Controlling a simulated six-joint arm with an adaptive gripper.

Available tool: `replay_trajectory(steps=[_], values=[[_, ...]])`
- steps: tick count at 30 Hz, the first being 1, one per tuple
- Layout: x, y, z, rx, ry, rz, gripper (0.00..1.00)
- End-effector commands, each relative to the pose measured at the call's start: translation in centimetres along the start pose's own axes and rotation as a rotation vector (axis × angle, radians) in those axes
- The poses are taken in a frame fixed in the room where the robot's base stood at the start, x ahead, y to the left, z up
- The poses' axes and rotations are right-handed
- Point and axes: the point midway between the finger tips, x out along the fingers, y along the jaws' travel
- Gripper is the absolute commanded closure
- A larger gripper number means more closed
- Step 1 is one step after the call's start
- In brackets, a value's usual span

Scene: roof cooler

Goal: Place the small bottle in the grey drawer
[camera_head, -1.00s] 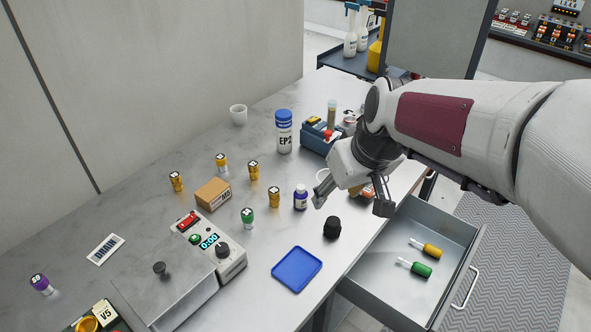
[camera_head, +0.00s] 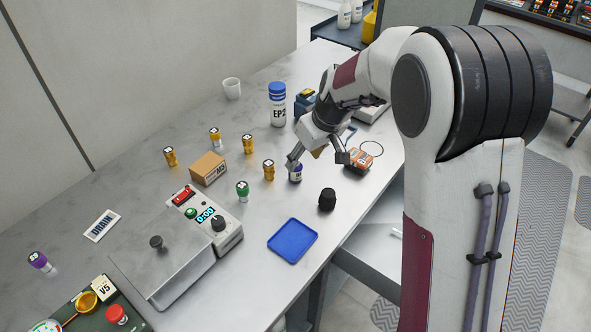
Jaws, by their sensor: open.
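The small bottle (camera_head: 295,175), dark with a pale label, stands upright on the grey worktop, its top partly hidden by my gripper. My gripper (camera_head: 318,163) is open, with its left finger right at the bottle's cap and its right finger off to the right, near the orange device. I cannot tell whether the finger touches the bottle. The grey drawer (camera_head: 368,257) is pulled out under the worktop's right edge.
A black knob-like object (camera_head: 327,199) and a blue tray (camera_head: 293,241) lie near the worktop's front edge. A green-topped vial (camera_head: 242,191), a yellow vial (camera_head: 268,170) and the white EP2 bottle (camera_head: 277,105) stand nearby. An orange device (camera_head: 358,160) sits right of my gripper.

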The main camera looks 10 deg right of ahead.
Motion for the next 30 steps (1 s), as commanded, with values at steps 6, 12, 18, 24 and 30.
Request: replay_trajectory(steps=[6,12,18,24,30], values=[[1.2,0.2,-0.3,-0.011,-0.001,-0.005,0.53],[1.2,0.2,-0.3,-0.011,-0.001,-0.005,0.53],[1.5,0.2,-0.3,-0.011,-0.002,-0.005,0.53],[2.9,0.2,-0.3,-0.011,-0.003,-0.005,0.53],[3.8,0.2,-0.3,-0.011,-0.002,-0.004,0.53]])
